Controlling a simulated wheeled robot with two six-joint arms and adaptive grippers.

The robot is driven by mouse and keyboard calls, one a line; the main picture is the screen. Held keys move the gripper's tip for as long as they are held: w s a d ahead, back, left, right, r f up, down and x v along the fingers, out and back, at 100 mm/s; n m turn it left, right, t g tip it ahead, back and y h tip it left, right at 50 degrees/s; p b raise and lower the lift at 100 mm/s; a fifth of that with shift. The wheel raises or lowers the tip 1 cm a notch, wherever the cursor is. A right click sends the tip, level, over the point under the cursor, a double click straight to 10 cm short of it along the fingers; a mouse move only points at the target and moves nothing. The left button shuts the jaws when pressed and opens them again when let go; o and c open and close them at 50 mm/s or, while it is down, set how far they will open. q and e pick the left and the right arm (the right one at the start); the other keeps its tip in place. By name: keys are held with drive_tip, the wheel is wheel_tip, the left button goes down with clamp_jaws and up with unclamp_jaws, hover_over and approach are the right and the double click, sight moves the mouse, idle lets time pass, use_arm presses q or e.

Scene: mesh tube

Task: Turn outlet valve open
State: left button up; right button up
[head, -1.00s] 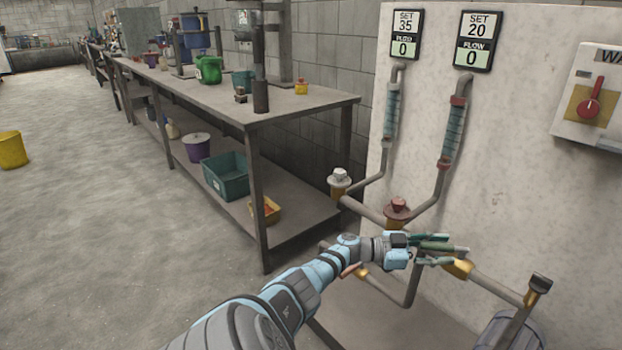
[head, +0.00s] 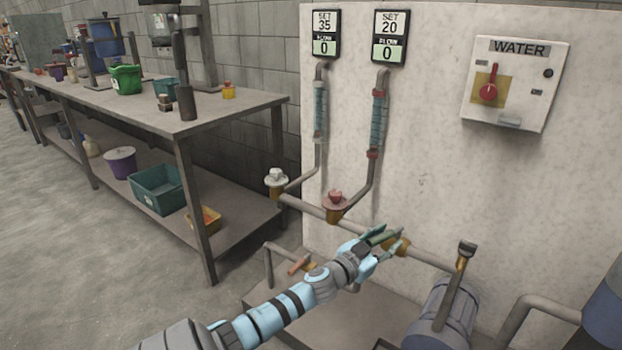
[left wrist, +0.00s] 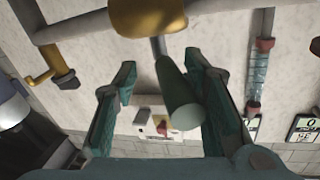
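A brass valve (head: 402,248) sits on the horizontal pipe low on the pale wall panel. It shows large at the top of the left wrist view (left wrist: 148,16), with a green lever handle (left wrist: 178,95) on a grey stem. My left gripper (head: 388,241) is at this valve. Its green fingers are open in the left wrist view (left wrist: 160,70), with the handle between them, closer to the right finger. I cannot tell whether they touch. No label marks any valve as the outlet. My right gripper is not in view.
A white-topped valve (head: 276,180) and a red-topped valve (head: 335,204) stand left along the pipe. Two flow displays (head: 390,37) read 0. The WATER box (head: 515,82) has a red knob. A blue-grey motor or pump (head: 440,315) sits low right. A workbench (head: 225,112) stands left.

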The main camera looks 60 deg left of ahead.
use_arm(q)
drive_tip(key=shift+d+n+y, duration=0.5)
drive_tip(key=shift+n+y, duration=0.2)
drive_tip(key=shift+y, duration=0.4)
drive_tip(key=shift+s+d+r+n+g+y+p, duration=0.15)
drive_tip(key=shift+d+n+g+y, duration=0.15)
drive_tip(key=shift+y, duration=0.25)
drive_tip(key=shift+d+n+g+y+p, duration=0.2)
drive_tip(key=shift+n+y, duration=0.2)
drive_tip(key=shift+y, duration=0.15)
drive_tip(key=a+v, duration=0.1)
drive_tip(key=v, duration=1.3)
drive_tip(key=s+a+f+m+g+h+p, duration=0.1)
drive_tip(key=s+f+g+p, duration=0.15)
drive_tip(key=f, duration=0.55)
drive_tip(key=s+a+f+g+p, duration=0.1)
drive_tip(key=f+g, duration=0.2)
drive_tip(key=f, duration=0.4)
drive_tip(key=s+d+f+g+h+p, duration=0.1)
drive_tip(key=s+d+f+g+p, duration=0.1)
drive_tip(key=s+f, duration=0.9)
wheel_tip(320, 180, down, 3)
drive_tip(key=g+p, duration=0.1)
drive_tip(key=g, duration=0.1)
drive_tip(key=shift+s+d+m+g+h+p, duration=0.2)
drive_tip(key=shift+d+m+g+h+p, duration=0.1)
drive_tip(key=shift+d+m+g+p, duration=0.1)
